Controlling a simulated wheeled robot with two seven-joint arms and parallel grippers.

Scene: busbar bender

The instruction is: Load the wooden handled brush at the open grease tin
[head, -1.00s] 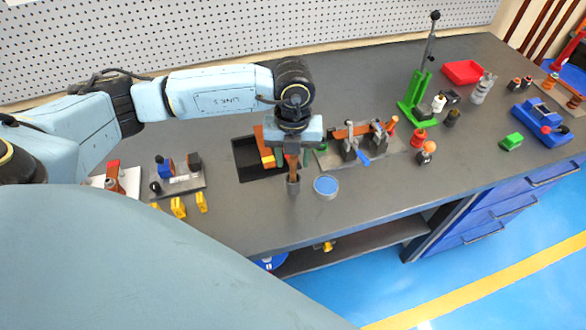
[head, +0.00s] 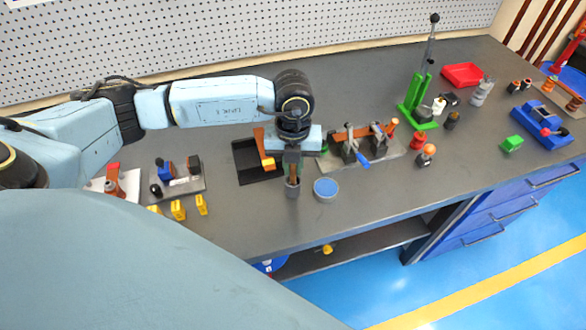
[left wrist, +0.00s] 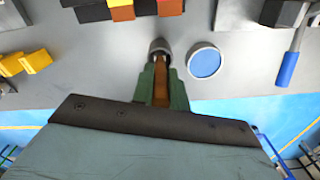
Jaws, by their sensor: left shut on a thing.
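The brush's wooden handle (head: 294,170) stands upright in a small grey cup (head: 292,189) on the bench. Its bristles are hidden inside the cup. My left gripper (head: 292,171) points down from above and is shut on the handle. In the left wrist view, the brown handle (left wrist: 160,86) sits between the green fingers, with the cup (left wrist: 160,47) just beyond. The round grease tin (head: 326,188), with a grey rim and blue inside, stands just right of the cup, apart from it. It also shows in the left wrist view (left wrist: 205,62). My right gripper is not in view.
A dark recess (head: 258,174) with orange and yellow pieces lies left of the cup. A clamp fixture (head: 366,147) with a blue handle stands behind and right of the tin. Yellow blocks (head: 178,209) lie at left. The bench in front of the tin is clear.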

